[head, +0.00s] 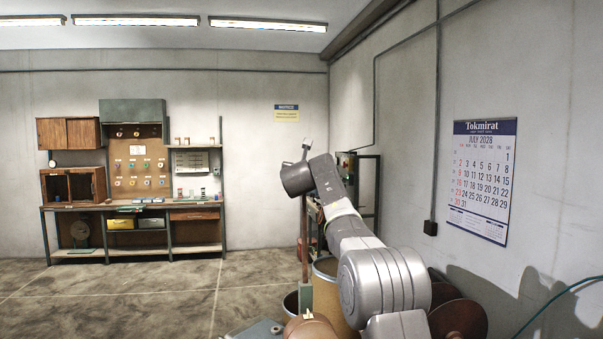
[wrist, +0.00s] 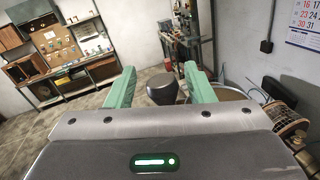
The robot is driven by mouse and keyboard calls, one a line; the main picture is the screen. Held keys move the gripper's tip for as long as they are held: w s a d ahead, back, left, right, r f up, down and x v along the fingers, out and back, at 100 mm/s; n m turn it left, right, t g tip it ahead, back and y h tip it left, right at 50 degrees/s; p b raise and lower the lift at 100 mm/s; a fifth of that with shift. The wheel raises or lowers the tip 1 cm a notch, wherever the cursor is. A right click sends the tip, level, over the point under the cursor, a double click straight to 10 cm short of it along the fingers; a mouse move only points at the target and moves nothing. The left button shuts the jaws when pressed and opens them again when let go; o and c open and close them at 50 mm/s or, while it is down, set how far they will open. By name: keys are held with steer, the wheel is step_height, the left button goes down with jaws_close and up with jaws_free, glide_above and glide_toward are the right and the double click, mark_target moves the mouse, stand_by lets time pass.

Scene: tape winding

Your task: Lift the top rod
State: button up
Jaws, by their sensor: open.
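My gripper (wrist: 159,72) shows in the wrist view with its two green fingers wide apart and nothing held between them. In the head view my arm reaches up and away, and its far end is mostly hidden behind my own wrist links. I cannot pick out the top rod for certain in either view. A rust-coloured upright post (head: 304,238) stands just behind my arm in the head view.
A dark round bin-like object (wrist: 162,90) shows beyond the fingers. A tan drum (head: 328,285) and brown discs (head: 459,320) crowd around my arm. A workbench (head: 140,207) stands along the far wall. The floor (head: 170,295) before it is clear.

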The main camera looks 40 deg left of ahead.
steer(key=b+v, duration=0.5)
steer(key=v, duration=0.8)
steer(key=shift+s+d, duration=0.2)
steer(key=shift+s, duration=0.05)
steer(key=shift+w, duration=0.1)
steer(key=p+x, duration=0.5)
steer(key=x, duration=0.8)
steer(key=shift+w+a+f, duration=0.1)
steer(key=shift+w+a, duration=0.1)
steer(key=shift+a, duration=0.05)
